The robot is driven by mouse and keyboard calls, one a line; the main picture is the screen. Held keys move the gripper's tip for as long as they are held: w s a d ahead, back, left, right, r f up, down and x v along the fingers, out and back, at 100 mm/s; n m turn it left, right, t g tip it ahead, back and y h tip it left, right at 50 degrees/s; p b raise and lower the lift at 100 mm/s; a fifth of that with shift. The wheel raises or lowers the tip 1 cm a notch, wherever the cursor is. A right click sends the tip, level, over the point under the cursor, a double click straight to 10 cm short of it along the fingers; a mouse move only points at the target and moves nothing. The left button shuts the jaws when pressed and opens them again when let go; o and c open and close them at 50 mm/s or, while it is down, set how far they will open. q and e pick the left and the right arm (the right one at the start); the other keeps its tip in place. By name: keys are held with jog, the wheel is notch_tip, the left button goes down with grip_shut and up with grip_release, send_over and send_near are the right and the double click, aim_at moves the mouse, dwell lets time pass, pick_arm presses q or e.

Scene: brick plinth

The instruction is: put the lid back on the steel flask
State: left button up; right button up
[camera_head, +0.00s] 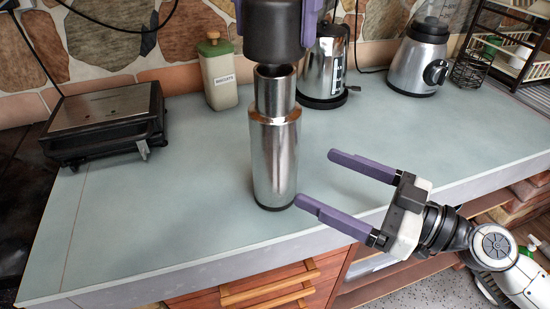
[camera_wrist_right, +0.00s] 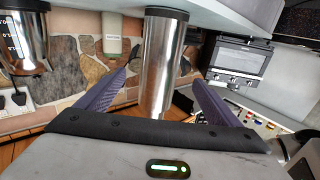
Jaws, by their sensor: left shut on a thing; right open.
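The steel flask (camera_head: 274,165) stands upright on the counter with its narrower neck bare. It also shows in the right wrist view (camera_wrist_right: 162,60). The dark lid (camera_head: 271,46) hangs directly above the neck in the head view, its lower edge just above the flask's mouth. My left gripper (camera_head: 274,22) is shut on the lid, one purple finger on each side. My right gripper (camera_head: 316,178) is open and empty to the right of the flask, fingers pointing towards it. In the right wrist view the flask appears between the fingertips (camera_wrist_right: 160,79), and I see no contact.
A grill (camera_head: 108,125) stands at the left. A pale canister (camera_head: 219,75), a steel kettle (camera_head: 325,62) and a blender (camera_head: 420,58) stand along the stone wall. A dish rack (camera_head: 515,50) is at the back right. The counter (camera_head: 180,190) is clear around the flask.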

aim_at(276, 69)
jog(key=x, duration=1.1)
jog(key=shift+w+a, duration=0.15)
jog(key=shift+a, duration=0.2)
jog(key=c, duration=1.6)
pick_arm(q)
jog(key=shift+w+f, duration=0.15)
jog(key=shift+f, duration=2.35)
jog(key=shift+f, duration=0.15)
jog(key=shift+f, duration=0.75)
jog(key=shift+f, duration=0.6)
